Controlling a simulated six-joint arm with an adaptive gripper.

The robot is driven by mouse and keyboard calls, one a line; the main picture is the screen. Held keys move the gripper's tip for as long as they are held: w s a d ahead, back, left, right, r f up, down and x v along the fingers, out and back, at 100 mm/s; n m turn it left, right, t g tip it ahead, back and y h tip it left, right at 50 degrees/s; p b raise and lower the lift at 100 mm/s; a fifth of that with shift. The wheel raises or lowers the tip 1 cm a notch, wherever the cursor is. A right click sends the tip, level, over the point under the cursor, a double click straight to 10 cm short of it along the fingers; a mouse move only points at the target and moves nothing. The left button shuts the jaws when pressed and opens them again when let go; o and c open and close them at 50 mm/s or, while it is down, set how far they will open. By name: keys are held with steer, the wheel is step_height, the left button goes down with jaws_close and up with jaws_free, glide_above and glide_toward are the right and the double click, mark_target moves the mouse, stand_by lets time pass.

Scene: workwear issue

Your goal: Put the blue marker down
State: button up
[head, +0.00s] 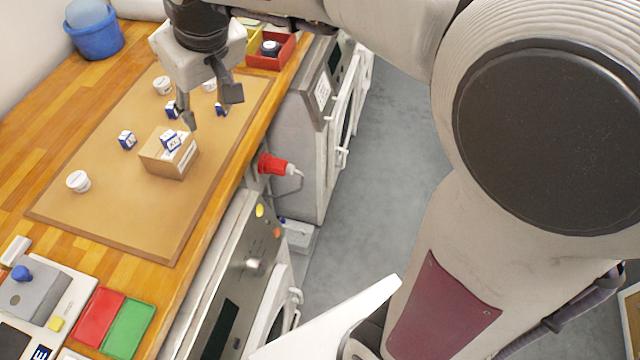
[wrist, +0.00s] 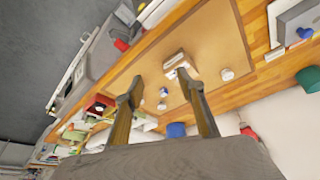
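Several small blue-and-white marker cubes show in the head view. One marker (head: 170,140) sits on top of a small cardboard box (head: 165,163). I cannot tell which is the blue marker meant. My gripper (head: 211,108) is over the mat, behind and right of the box, with its fingers apart. In the wrist view my gripper (wrist: 158,85) is open and holds nothing; a blue marker (wrist: 163,91) shows beyond the fingers.
White round tubs stand on the mat, one at front left (head: 78,181). A red bin (head: 270,52) and a blue bucket (head: 95,38) are at the back. Red (head: 98,316) and green (head: 130,328) pads lie in front. The front part of the mat (head: 130,215) is clear.

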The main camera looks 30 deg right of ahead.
steer(key=s+d+f+m, duration=0.1)
steer(key=s+d, duration=0.2)
steer(key=s, duration=0.4)
steer(key=s+d+f+m+t, duration=0.1)
steer(key=s+d, duration=0.2)
steer(key=s, duration=0.4)
steer(key=s+d+f+m+h, duration=0.1)
steer(key=s+d, duration=0.2)
steer(key=s, duration=0.4)
steer(key=shift+t, duration=0.3)
steer(key=shift+o, duration=0.4)
